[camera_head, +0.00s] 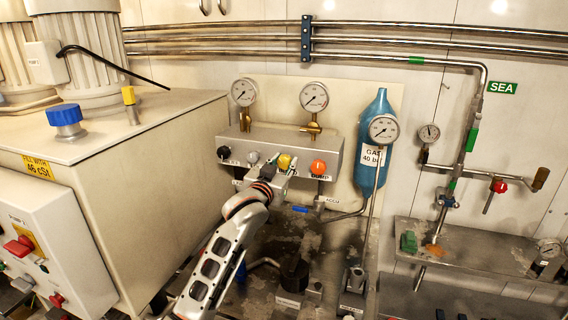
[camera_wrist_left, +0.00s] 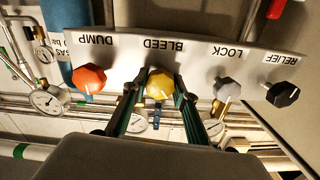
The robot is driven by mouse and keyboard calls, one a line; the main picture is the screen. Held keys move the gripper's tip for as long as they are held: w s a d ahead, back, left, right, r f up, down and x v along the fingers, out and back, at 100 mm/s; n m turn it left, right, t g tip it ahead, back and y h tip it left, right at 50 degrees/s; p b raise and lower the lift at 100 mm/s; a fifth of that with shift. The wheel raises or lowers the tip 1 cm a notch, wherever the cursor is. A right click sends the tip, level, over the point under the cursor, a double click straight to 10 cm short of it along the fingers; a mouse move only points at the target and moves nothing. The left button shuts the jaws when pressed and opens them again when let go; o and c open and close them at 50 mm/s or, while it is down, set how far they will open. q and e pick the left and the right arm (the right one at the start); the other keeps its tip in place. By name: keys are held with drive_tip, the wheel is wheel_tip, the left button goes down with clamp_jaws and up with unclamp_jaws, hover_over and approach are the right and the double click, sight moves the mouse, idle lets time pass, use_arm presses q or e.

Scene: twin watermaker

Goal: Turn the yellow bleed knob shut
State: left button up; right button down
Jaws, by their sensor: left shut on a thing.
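The yellow bleed knob (camera_head: 285,161) sits on the front of a grey valve block (camera_head: 290,141), between a grey knob and an orange knob. In the left wrist view the yellow knob (camera_wrist_left: 160,84) shows under the upside-down label BLEED. My left gripper (camera_head: 278,172) reaches up to it from below in the head view. In the wrist view its two fingers (camera_wrist_left: 158,95) stand on either side of the yellow knob, shut on it. The fingers partly hide the knob's sides. My right gripper is in neither view.
Close beside the bleed knob are the orange DUMP knob (camera_wrist_left: 89,78), the grey LOCK knob (camera_wrist_left: 227,90) and the black RELIEF knob (camera_wrist_left: 283,94). Two gauges (camera_head: 314,97) stand above the block. A blue gas bottle (camera_head: 375,110) is to its right, a large cabinet (camera_head: 150,190) to its left.

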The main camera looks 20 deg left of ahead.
use_arm(q)
drive_tip(key=m, duration=0.3)
drive_tip(key=shift+m, duration=0.3)
drive_tip(key=shift+f+m, duration=0.1)
drive_tip(key=shift+m, duration=1.8)
drive_tip(key=o, duration=1.1)
drive_tip(key=s, duration=1.2)
drive_tip(key=shift+a, duration=0.2)
